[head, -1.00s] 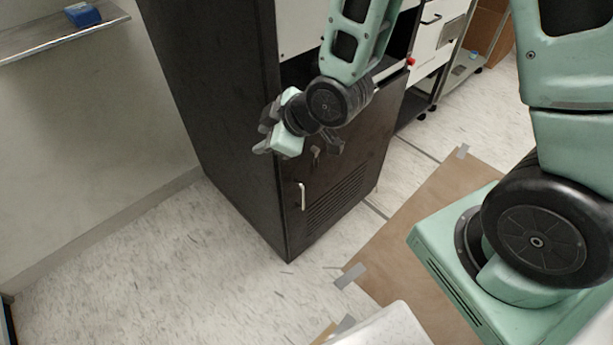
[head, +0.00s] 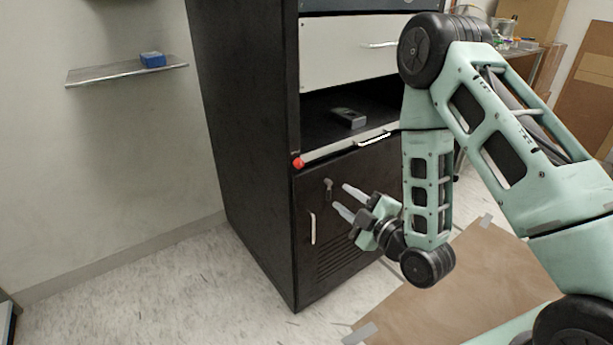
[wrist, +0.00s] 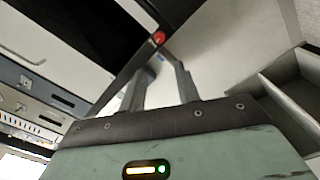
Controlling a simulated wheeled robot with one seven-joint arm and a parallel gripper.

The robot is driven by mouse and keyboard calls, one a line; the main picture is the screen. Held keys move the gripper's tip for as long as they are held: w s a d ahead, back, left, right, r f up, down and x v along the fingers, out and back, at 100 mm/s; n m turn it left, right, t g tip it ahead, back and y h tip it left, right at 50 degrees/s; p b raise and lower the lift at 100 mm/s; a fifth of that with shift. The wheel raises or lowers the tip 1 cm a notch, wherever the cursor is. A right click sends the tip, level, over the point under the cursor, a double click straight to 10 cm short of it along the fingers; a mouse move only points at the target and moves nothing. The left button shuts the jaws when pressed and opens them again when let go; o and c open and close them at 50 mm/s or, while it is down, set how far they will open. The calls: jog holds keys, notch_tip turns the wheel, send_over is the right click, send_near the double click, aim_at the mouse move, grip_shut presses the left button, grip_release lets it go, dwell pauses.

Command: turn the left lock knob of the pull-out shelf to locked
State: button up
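The left lock knob (head: 298,162) is a small red knob at the left end of the front strip of the pull-out shelf (head: 330,151), in a black cabinet. The shelf looks pushed in. The knob's exact turn is too small to tell. It also shows in the wrist view (wrist: 158,38), just beyond the fingertips. My gripper (head: 342,197) is open and empty, below and right of the knob, in front of the lower door. In the wrist view my fingers (wrist: 160,66) stand apart with nothing between. The shelf's right end is hidden behind my arm.
A grey device (head: 348,118) sits on the shelf. The lower door has a latch (head: 328,188) and an upright handle (head: 313,228) near my gripper. A white drawer (head: 345,48) is above. A wall shelf (head: 120,73) with a blue box (head: 153,59) is at the left.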

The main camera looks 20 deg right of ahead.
aim_at(301, 165)
jog(key=b+x, duration=0.3)
jog(key=x, duration=1.3)
jog(key=shift+w, duration=0.25)
grip_shut()
